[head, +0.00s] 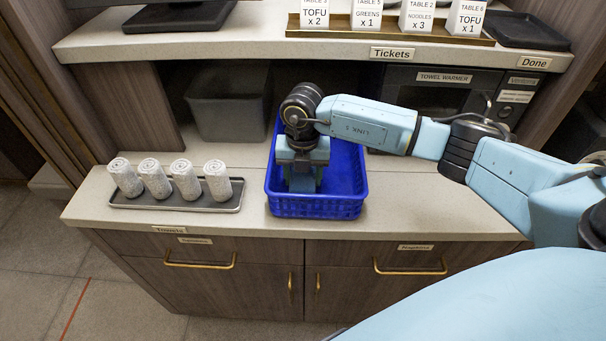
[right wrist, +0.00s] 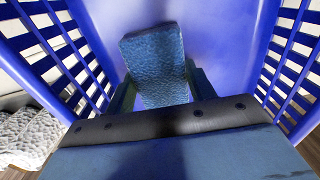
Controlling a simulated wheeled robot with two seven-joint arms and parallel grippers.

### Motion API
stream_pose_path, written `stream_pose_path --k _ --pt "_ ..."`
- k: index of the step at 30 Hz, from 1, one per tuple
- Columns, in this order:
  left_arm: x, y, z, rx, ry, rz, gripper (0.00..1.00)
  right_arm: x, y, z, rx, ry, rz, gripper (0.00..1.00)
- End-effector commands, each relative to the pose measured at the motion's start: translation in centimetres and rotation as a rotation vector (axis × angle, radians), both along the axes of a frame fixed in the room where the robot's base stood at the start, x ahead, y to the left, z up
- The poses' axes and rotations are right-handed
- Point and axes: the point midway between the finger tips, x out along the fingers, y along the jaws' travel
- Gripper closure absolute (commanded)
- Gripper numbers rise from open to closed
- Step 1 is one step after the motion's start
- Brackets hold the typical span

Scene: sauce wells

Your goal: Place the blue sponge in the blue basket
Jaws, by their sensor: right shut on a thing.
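The blue basket (head: 345,180) stands on the counter, with slatted walls that also show at both sides of the right wrist view (right wrist: 285,50). My right gripper (head: 303,182) points down inside the basket, toward its left part. In the right wrist view the right gripper (right wrist: 160,85) is shut on the blue sponge (right wrist: 158,65), which is textured and darker than the basket. The sponge is between the fingers and within the basket walls. I cannot tell whether it touches the basket floor. In the head view the gripper hides the sponge. My left gripper is not in view.
A dark tray (head: 150,203) with several rolled towels (head: 185,180) sits left of the basket. A grey bin (head: 228,105) stands behind it. A shelf (head: 240,48) with ticket cards and a towel warmer (head: 440,90) lie behind. The counter right of the basket is clear.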

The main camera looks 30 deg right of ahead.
Motion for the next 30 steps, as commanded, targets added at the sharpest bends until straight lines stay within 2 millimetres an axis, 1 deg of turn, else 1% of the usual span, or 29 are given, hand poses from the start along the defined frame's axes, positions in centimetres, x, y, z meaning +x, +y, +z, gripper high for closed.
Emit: stream_pose_path --k 2,3,7,14,17,20,27,30 --pt "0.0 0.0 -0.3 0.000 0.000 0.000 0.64 0.0 0.0 -0.4 0.000 0.000 0.000 0.67" --pt "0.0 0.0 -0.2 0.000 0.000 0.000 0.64 0.0 0.0 -0.3 -0.001 0.001 0.000 0.41" --pt "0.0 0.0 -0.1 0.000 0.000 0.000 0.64 0.0 0.0 -0.2 -0.001 0.001 0.000 0.24" --pt "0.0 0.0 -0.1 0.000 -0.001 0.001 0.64 0.0 0.0 -0.2 0.000 0.000 0.000 0.24" --pt "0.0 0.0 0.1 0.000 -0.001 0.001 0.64 0.0 0.0 0.2 0.000 0.000 0.000 0.24" --pt "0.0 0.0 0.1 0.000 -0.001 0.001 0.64 0.1 0.0 1.3 0.000 -0.004 0.000 0.24" --pt "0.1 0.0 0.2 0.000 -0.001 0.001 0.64 0.1 0.0 5.4 0.000 -0.004 0.001 0.24" --pt "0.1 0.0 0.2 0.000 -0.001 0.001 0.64 0.1 0.0 6.7 0.000 -0.002 0.001 0.24"
